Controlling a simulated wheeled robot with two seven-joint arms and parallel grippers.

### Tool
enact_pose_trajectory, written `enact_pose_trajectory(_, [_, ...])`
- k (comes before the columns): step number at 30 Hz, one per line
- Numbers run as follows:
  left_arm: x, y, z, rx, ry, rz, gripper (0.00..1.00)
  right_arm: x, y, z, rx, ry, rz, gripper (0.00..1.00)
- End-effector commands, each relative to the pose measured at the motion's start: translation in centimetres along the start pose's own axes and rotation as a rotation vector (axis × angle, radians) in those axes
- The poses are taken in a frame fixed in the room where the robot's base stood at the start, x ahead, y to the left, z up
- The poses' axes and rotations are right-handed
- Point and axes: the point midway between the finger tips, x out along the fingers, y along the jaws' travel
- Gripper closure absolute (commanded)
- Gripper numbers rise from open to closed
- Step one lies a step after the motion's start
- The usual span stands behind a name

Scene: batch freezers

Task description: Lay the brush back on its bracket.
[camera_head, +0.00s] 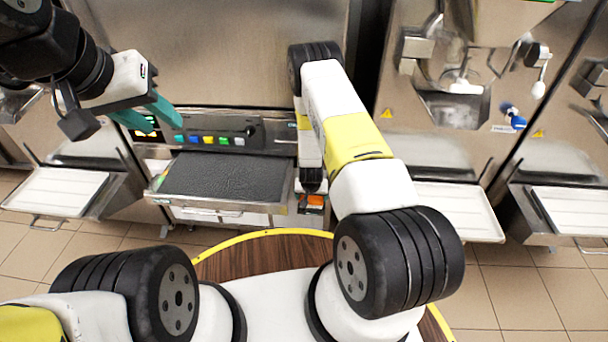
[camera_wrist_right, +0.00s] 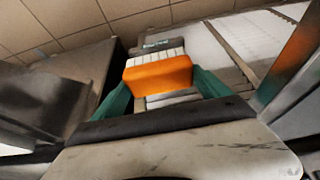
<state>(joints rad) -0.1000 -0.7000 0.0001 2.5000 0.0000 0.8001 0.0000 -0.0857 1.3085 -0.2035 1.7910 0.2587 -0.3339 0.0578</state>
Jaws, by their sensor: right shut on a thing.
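The brush (camera_wrist_right: 158,74), an orange block with pale bristles, is between the teal fingers of my right gripper (camera_wrist_right: 161,82) in the right wrist view. The gripper is shut on it. In the head view the orange of the brush (camera_head: 313,201) shows low beside the right end of the black-topped tray, below my right arm. A dark piece with small lettering (camera_wrist_right: 157,44) lies just beyond the brush; I cannot tell whether it is the bracket or whether the brush touches it. My left gripper (camera_head: 148,114) is open and empty at the upper left.
The black-topped tray (camera_head: 225,177) juts out below a panel of coloured buttons (camera_head: 209,139). Steel freezers stand behind, with white trays at left (camera_head: 58,190) and right (camera_head: 455,208). My right arm hides part of the middle machine. Tiled floor is open at the lower right.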

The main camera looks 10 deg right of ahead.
Motion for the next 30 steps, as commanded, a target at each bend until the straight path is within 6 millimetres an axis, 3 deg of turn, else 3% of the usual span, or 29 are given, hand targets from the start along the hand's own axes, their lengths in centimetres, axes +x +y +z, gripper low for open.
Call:
enact_pose_trajectory(6, [0.0,0.0,0.0,0.000,0.000,0.000,0.64,1.8,0.0,-4.3,0.000,0.002,0.000,0.47])
enact_pose_trajectory(22, [0.0,0.0,0.0,0.000,0.000,0.000,0.64,7.7,0.0,-1.4,0.000,-0.001,0.000,0.47])
enact_pose_trajectory(30, [0.0,0.0,0.0,0.000,0.000,0.000,0.64,8.3,0.0,-1.6,0.000,-0.001,0.000,0.47])
